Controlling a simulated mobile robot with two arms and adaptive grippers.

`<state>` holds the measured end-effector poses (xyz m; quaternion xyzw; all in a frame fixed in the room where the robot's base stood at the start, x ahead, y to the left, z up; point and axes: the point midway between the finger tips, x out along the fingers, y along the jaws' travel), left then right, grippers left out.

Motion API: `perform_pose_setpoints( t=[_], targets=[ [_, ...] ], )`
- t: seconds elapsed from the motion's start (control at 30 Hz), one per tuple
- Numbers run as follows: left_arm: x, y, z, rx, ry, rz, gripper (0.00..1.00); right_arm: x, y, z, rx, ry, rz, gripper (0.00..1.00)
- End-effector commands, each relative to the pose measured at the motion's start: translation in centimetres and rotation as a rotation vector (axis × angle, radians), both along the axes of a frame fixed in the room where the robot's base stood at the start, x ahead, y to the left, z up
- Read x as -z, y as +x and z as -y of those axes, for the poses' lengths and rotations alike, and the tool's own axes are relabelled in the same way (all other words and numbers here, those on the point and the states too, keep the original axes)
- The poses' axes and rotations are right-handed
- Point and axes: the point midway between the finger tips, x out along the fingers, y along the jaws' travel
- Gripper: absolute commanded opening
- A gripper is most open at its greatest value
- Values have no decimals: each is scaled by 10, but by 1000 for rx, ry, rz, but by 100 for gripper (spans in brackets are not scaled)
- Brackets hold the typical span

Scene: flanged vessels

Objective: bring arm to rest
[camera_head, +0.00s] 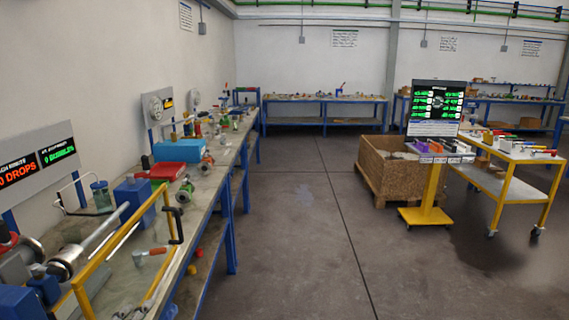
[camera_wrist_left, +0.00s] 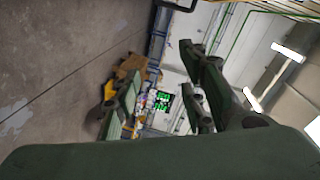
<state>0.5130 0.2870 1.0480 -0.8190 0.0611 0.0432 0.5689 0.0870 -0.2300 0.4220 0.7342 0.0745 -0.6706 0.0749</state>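My left gripper (camera_wrist_left: 160,104) shows only in the left wrist view, where its dark green fingers stand apart with a clear gap between them. Nothing is held between the fingers. The view is tilted on its side, and the green-lit screen (camera_wrist_left: 165,98) on the far side of the room shows through the gap. The fingers touch nothing that I can see. Neither arm shows in the head view. My right gripper is in neither view.
A long workbench (camera_head: 228,193) with blue legs runs along the left wall, crowded with fittings, a blue box (camera_head: 180,150) and a yellow frame (camera_head: 95,268). A wooden crate (camera_head: 398,181), a yellow display stand (camera_head: 425,217) and a yellow trolley (camera_head: 508,188) stand right. The middle floor is clear.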

Motion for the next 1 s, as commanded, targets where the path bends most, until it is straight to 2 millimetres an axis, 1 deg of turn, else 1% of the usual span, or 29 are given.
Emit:
perform_pose_setpoints(
  t=[0.03,0.07,0.1,0.17,0.2,0.27,0.3,0.37,0.4,0.47,0.5,0.67,0.7,0.87,0.97,1.0],
  targets=[
    [28,-14,-2,-81,-113,-98,38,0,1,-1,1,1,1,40],
    [45,-24,-3,-130,-175,-160,38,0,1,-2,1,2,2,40],
    [66,-38,-2,-194,-253,-241,38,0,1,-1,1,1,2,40],
    [97,-62,2,-285,-363,-362,38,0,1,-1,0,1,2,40],
    [115,-78,6,-341,-428,-438,38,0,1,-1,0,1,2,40],
    [137,-103,14,-414,-510,-542,38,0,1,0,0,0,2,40],
    [149,-118,21,-458,-559,-604,38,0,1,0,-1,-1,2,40],
    [164,-141,30,-517,-621,-692,38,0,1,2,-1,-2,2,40],
    [172,-155,38,-551,-658,-746,38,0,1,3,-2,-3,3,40],
    [182,-176,48,-600,-708,-823,38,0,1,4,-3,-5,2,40],
    [188,-189,56,-631,-738,-873,38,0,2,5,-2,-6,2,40],
    [201,-241,86,-742,-840,-1063,38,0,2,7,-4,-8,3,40],
    [218,-236,84,-745,-831,-1062,38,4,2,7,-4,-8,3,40],
    [268,-227,84,-748,-818,-1074,38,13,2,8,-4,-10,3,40],
    [305,-224,85,-754,-811,-1085,38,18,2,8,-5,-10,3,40],
    [321,-223,85,-755,-809,-1091,38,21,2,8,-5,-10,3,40]
  ],
)
